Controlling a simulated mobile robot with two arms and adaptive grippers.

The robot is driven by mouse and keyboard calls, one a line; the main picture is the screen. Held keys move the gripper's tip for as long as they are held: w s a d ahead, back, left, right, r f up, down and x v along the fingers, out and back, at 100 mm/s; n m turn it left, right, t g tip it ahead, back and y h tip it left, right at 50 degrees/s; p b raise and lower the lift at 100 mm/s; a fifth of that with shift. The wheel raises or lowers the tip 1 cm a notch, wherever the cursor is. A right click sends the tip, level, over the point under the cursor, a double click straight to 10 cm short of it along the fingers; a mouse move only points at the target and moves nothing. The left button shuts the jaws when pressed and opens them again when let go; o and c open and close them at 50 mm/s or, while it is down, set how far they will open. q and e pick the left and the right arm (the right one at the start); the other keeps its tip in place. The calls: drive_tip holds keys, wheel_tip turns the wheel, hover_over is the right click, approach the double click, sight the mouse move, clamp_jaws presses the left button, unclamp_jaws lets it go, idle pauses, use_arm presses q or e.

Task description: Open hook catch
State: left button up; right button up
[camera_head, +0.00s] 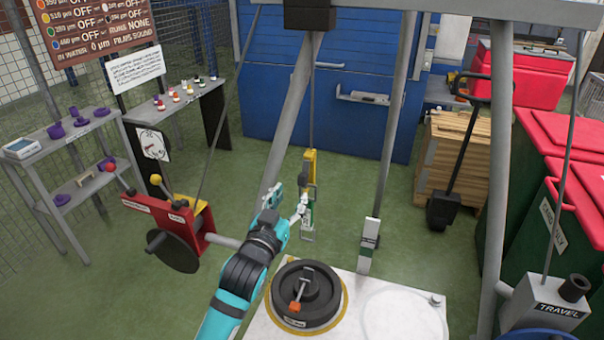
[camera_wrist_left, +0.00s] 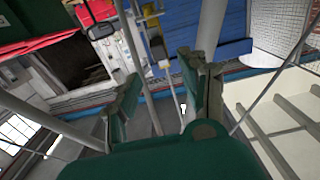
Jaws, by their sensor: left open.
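A hoist block hangs on a thin rod in the middle of the head view, with a yellow upper body (camera_head: 310,164) and a small silver and green part (camera_head: 308,214) below it. A thin metal loop (camera_head: 307,236) hangs at its bottom. The hook catch itself is too small to make out. My left gripper (camera_head: 290,201) is just left of the hanging block, its fingers overlapping the block's lower part in the picture. In the left wrist view its two fingers (camera_wrist_left: 158,92) stand apart with nothing gripped between them. Contact cannot be told. My right gripper is out of view.
A black round weight (camera_head: 324,290) with an orange-red handle sits on a white platform (camera_head: 257,323) below. A red winch (camera_head: 195,232) stands left, and a grey TRAVEL box (camera_head: 545,302) stands right. Grey frame posts (camera_head: 397,100) flank the block.

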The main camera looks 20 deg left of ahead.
sight(301, 179)
use_arm(q)
drive_tip(key=w+p, duration=0.1)
drive_tip(key=w, duration=0.8)
drive_tip(key=shift+d, duration=0.15)
drive_tip(key=shift+s, duration=0.1)
clamp_jaws()
